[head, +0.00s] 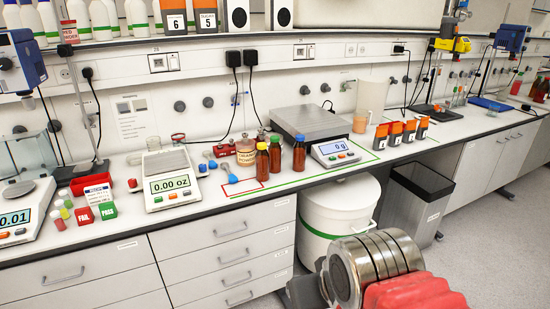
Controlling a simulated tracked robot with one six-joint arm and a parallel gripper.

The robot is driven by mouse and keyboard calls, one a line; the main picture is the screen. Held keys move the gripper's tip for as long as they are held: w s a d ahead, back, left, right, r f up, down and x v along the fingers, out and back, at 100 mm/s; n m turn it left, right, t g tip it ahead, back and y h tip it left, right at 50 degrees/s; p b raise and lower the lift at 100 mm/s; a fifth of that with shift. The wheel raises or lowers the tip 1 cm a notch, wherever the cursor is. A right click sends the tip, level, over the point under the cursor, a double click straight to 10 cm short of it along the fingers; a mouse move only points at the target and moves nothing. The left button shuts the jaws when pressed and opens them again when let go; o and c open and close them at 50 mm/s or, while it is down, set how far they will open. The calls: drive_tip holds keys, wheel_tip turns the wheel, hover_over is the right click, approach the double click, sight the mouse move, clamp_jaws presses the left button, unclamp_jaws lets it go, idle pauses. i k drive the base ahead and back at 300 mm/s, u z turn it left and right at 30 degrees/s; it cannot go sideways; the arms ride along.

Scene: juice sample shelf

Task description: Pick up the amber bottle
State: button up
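Several amber bottles stand upright on the bench. One with a yellow cap (262,163) is in front at the left. Part of my arm, silver and red, fills the lower right of the head view, in front of the bench and well apart from the bottles. My gripper's fingers do not show.
A scale with a large grey plate (306,121) is right of the bottles; a white scale (170,180) is left. A beige-labelled jar (245,152) is beside the bottles. Orange-and-black labelled containers (402,132) stand farther right. A white bucket (338,215) sits below the bench.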

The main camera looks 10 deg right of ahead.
sight(299, 149)
drive_tip(key=u, duration=0.3)
drive_tip(key=i, duration=1.5)
drive_tip(key=u, duration=0.05)
